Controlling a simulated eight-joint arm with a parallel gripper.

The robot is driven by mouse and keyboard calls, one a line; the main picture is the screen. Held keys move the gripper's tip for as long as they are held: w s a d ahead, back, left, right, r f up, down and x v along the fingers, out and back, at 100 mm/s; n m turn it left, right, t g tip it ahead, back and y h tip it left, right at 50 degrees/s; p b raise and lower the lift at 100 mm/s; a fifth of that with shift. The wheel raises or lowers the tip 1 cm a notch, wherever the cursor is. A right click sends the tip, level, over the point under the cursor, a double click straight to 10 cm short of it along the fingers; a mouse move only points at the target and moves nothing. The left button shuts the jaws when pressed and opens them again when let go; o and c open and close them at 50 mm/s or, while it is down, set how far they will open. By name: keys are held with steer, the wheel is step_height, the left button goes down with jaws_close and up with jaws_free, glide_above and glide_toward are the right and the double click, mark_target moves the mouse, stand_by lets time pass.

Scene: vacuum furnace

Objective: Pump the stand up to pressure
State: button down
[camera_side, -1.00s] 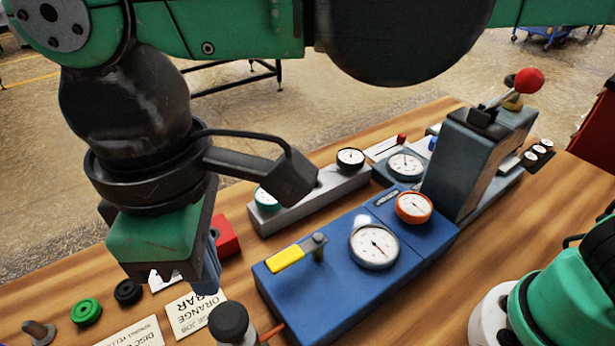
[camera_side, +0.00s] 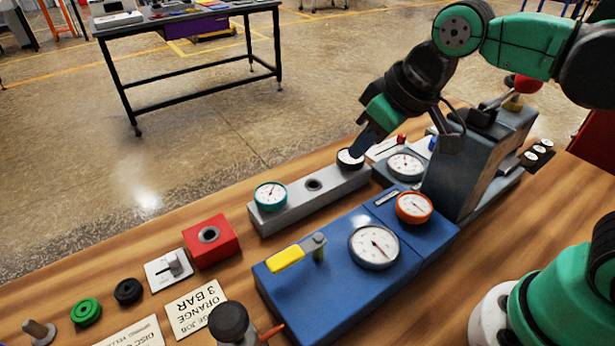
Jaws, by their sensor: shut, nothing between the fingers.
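The blue test stand (camera_side: 335,290) lies in the middle of the wooden bench. It bears a large white-faced gauge (camera_side: 374,247), an orange-rimmed gauge (camera_side: 414,207) and a yellow lever (camera_side: 285,258) beside a small grey post. A black hand knob (camera_side: 229,322) stands at the stand's near left, by a copper-coloured tube. My gripper (camera_side: 357,151) is shut and tilted down, just above or at the black-rimmed gauge (camera_side: 349,159) on the grey block. I cannot tell whether it touches that gauge. A red-ball lever (camera_side: 528,84) on the tall grey-blue machine is partly hidden behind my arm.
The grey block (camera_side: 318,200) also holds a teal-rimmed gauge (camera_side: 270,195) and an empty hole. A red block (camera_side: 211,243), green ring (camera_side: 86,311), black ring (camera_side: 128,291) and "ORANGE 3 BAR" card (camera_side: 196,309) lie to the left. Another white gauge (camera_side: 405,165) stands behind the stand.

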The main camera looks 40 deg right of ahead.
steer(key=s+d+f+m+t+h, duration=0.1)
steer(key=d+f+m+t, duration=0.1)
steer(key=d, duration=0.4)
steer(key=shift+s+d+f+m, duration=0.2)
steer(key=shift+d+f+m, duration=0.15)
steer(key=shift+m, duration=0.15)
steer(key=shift+a+r, duration=0.1)
stand_by(1.6)
